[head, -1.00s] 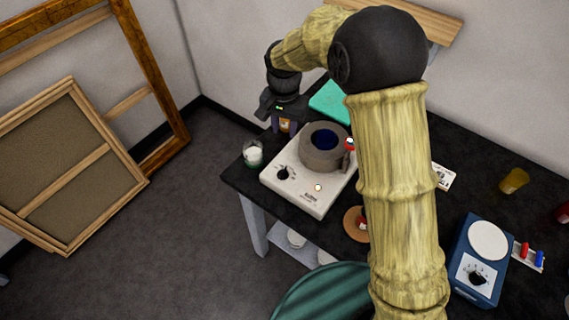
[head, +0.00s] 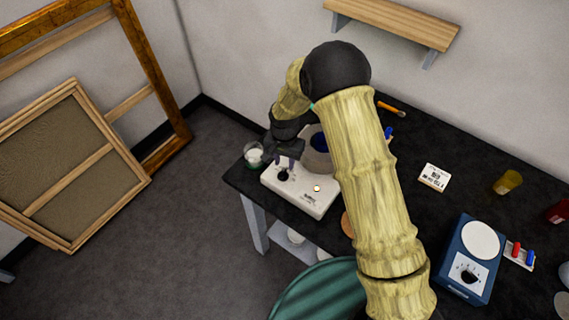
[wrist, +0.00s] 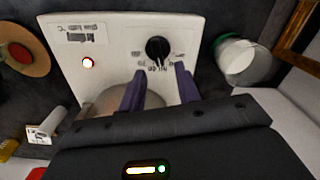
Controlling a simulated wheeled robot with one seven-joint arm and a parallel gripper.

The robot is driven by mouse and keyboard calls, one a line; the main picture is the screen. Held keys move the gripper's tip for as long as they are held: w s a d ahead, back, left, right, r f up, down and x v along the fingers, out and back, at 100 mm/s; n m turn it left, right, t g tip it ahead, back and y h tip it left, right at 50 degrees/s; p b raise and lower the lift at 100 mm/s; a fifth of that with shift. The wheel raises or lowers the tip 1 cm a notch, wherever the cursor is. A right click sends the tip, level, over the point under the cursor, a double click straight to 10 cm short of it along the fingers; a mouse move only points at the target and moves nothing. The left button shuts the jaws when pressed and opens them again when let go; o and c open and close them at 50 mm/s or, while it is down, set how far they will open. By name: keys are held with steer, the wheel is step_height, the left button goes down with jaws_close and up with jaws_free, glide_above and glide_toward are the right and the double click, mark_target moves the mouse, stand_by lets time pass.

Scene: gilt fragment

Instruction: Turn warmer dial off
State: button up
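The warmer (head: 300,195) is a white box with a round grey pot on top, at the left end of the black table. Its black dial (head: 283,175) is on the front; the wrist view shows the dial (wrist: 157,48) with printed marks around it. A small lamp (wrist: 88,62) on the panel glows. My gripper (head: 287,163) is over the warmer's front, close to the dial. In the wrist view, my gripper's two purple fingers (wrist: 160,70) are apart and empty, with the dial just beyond their tips. Whether they touch the panel I cannot tell.
A glass jar with white contents (head: 254,155) stands close left of the warmer. A blue device with a white disc and its own dial (head: 470,260) stands at the right. A white card (head: 434,177) and a yellow jar (head: 508,182) lie and stand further back.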

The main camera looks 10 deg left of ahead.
mark_target(285, 169)
steer(key=shift+f+p, duration=0.35)
steer(key=shift+f, duration=1.4)
jaws_close()
